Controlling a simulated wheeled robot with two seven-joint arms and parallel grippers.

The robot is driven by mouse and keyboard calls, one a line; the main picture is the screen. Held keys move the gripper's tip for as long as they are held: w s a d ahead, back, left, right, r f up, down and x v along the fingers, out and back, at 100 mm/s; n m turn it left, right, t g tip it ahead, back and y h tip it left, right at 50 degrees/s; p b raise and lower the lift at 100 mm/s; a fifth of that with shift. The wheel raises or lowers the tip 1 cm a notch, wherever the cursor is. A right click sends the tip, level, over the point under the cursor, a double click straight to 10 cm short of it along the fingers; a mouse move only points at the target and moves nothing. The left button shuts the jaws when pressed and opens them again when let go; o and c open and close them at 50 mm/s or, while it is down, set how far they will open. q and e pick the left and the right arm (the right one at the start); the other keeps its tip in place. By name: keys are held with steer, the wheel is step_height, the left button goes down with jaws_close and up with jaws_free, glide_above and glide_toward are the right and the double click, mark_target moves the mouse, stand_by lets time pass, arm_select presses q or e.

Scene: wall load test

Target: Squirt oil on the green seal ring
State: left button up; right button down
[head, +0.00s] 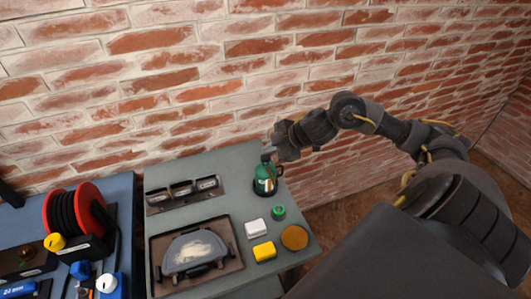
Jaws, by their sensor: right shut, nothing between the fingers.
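A green bottle with a dark base (265,179), which looks like the oil can, stands upright near the back right of the grey table. A small green ring-like piece (278,212), likely the seal ring, lies on the table in front of it and slightly right. My right gripper (272,150) is shut and empty at the top of the bottle. I cannot tell whether it touches the bottle. My left gripper is not in view.
The grey table (220,160) also holds a white block (256,229), a yellow block (264,252), an orange-brown disc (294,237), a black tray (236,258) and a rack (158,208). A blue bench (120,190) with a red reel (88,205) stands left. A brick wall (200,80) rises behind.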

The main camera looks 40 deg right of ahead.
mark_target(269, 158)
steer(key=shift+f, duration=0.3)
steer(key=shift+f+b, duration=0.75)
steer(key=shift+f, duration=0.25)
stand_by(0.9)
steer(key=shift+r, duration=0.15)
steer(key=shift+r+p, duration=1.3)
steer(key=shift+p, duration=0.2)
step_height(269, 158, up, 5)
steer(key=p, duration=0.5)
steer(key=shift+s+f, duration=0.1)
stand_by(0.4)
